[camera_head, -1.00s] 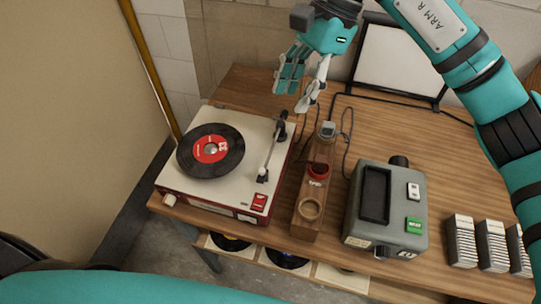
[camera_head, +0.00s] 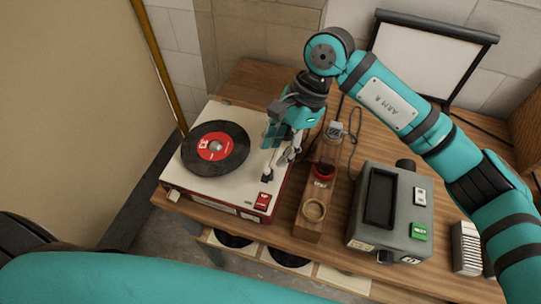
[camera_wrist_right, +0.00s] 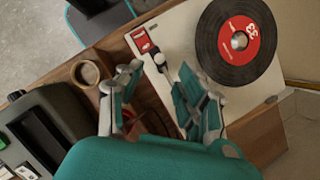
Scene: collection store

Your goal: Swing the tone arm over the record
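A black record with a red label (camera_head: 216,148) lies on the cream and dark red turntable (camera_head: 222,190); the record also shows in the wrist view (camera_wrist_right: 237,43). The tone arm's dark head end (camera_head: 267,176) is at the deck's right side, beside the record and apart from it. My right gripper (camera_head: 275,154) is low over the tone arm, pointing down. In the wrist view the open fingers (camera_wrist_right: 160,70) are on either side of the tone arm (camera_wrist_right: 159,60). Contact cannot be told. The tone arm's pivot is hidden by the gripper. My left gripper is out of view.
Close on the right stands a wooden holder (camera_head: 309,225) with a red item and a round cup. Beyond it is a grey device (camera_head: 375,237) with a green button. A white panel (camera_head: 425,60) stands behind. A yellow pole (camera_head: 157,60) rises at the left.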

